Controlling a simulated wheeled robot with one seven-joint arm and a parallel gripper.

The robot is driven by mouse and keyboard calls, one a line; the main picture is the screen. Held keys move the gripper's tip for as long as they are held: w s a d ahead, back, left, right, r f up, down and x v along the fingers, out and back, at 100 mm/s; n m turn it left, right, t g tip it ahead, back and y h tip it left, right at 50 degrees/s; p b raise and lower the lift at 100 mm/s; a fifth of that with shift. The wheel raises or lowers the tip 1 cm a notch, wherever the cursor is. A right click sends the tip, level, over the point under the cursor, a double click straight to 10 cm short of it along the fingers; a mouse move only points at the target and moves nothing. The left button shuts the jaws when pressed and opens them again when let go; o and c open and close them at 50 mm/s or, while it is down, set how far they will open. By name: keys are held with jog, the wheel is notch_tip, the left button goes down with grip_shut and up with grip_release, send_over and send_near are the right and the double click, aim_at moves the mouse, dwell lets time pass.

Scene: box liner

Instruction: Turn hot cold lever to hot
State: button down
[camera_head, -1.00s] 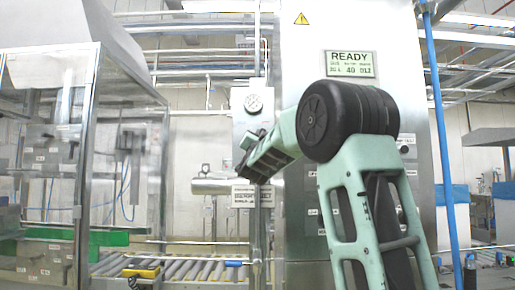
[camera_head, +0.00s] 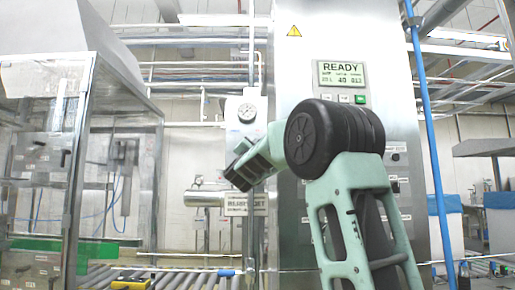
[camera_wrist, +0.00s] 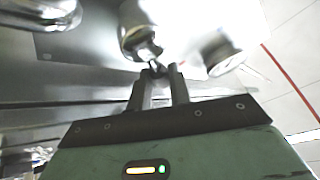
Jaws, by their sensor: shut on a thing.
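In the head view my gripper (camera_head: 238,176) reaches left from the arm, beside a grey panel with a round gauge (camera_head: 247,112). The lever is hidden there behind the gripper. I cannot make out hot or cold marks or which way the lever points.
A tall steel cabinet (camera_head: 290,75) with a lit READY display (camera_head: 343,73) stands behind my arm. A second round metal fitting (camera_wrist: 222,55) sits right of the fingers. A glass-walled machine (camera_head: 85,130) stands left, a roller conveyor (camera_head: 190,280) below, and a blue vertical pipe (camera_head: 428,130) right.

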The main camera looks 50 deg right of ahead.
jog(key=c, duration=1.3)
grip_release()
jog(key=shift+f, duration=0.1)
jog(key=b+v, duration=0.3)
jog(key=v, duration=1.4)
jog(key=shift+a, duration=0.15)
jog(key=shift+f, duration=0.1)
